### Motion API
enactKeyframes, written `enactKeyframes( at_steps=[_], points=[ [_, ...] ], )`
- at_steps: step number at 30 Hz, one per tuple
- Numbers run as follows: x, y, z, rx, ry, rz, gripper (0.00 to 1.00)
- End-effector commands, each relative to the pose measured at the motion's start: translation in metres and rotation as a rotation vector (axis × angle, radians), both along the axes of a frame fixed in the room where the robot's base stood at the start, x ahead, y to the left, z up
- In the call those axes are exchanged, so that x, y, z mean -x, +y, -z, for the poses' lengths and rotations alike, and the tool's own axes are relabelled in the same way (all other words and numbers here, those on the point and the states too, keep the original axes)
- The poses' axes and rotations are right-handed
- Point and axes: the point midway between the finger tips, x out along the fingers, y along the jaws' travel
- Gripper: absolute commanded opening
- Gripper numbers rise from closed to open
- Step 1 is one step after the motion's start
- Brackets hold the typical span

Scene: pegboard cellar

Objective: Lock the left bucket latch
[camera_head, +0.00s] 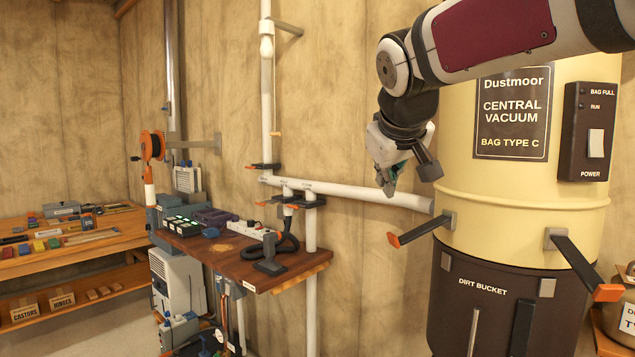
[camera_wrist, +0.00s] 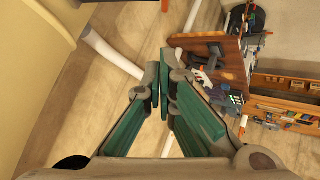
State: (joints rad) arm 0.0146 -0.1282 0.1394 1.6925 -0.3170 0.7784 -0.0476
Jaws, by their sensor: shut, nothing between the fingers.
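The left bucket latch (camera_head: 422,228) is a black lever with an orange tip, on a grey bracket on the left side of the cream vacuum canister (camera_head: 510,210). Its lever sticks out to the left, away from the dark dirt bucket (camera_head: 480,310). A small grey catch (camera_head: 446,261) sits below it on the bucket. My gripper (camera_head: 388,190) points down, above and a little left of the latch's orange tip, apart from it. Its teal-padded fingers are shut and empty, as the wrist view (camera_wrist: 164,82) shows.
A second latch (camera_head: 580,262) with an orange tip swings outward at the front right of the canister. A white pipe (camera_head: 350,193) runs along the wall behind my gripper. A wooden shelf (camera_head: 240,248) with a hose and tools stands left. The space left of the bucket is clear.

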Motion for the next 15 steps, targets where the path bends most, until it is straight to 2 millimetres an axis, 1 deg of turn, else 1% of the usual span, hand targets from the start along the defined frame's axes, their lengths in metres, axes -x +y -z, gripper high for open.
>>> enactKeyframes(
  at_steps=[1, 10, 15],
  points=[
    [-0.008, -0.002, 0.009, 0.000, 0.005, 0.001, 0.00],
    [-0.051, -0.010, 0.047, -0.001, 0.004, 0.001, 0.00],
    [-0.051, -0.019, 0.069, 0.000, 0.003, 0.002, 0.00]
  ],
)
